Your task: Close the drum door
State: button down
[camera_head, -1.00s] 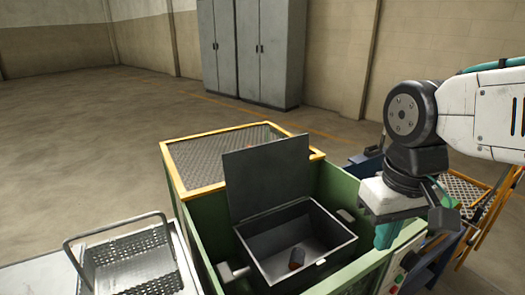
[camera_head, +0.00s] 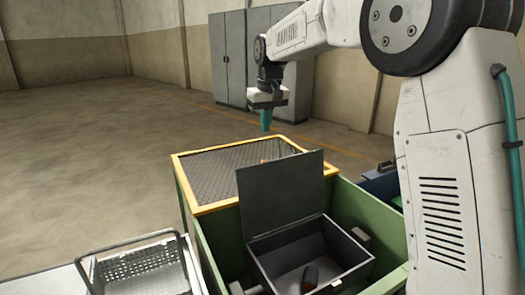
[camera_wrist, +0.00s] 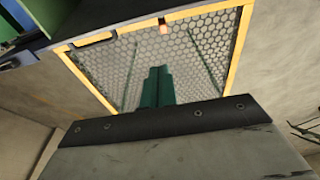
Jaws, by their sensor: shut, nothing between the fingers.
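The drum door (camera_head: 280,188) is a dark grey flat lid. It stands up, open, at the back edge of the grey drum box (camera_head: 345,262). My gripper (camera_head: 266,127) is above the yellow-framed mesh, behind and slightly left of the door, and does not touch the door. Its green fingers (camera_wrist: 157,86) are shut and empty in the wrist view. The door is not clearly seen in the wrist view.
The green housing (camera_head: 345,205) surrounds the drum box. A yellow-framed mesh panel (camera_head: 215,172) covers its far part. Grey cabinets (camera_head: 230,60) stand against the back wall, with open floor to the left.

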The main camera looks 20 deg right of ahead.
notch_tip(320, 180, down, 9)
jog(key=s+d, duration=0.1)
jog(key=s, duration=0.1)
jog(key=shift+s+d+r, duration=0.15)
jog(key=shift+d, duration=0.25)
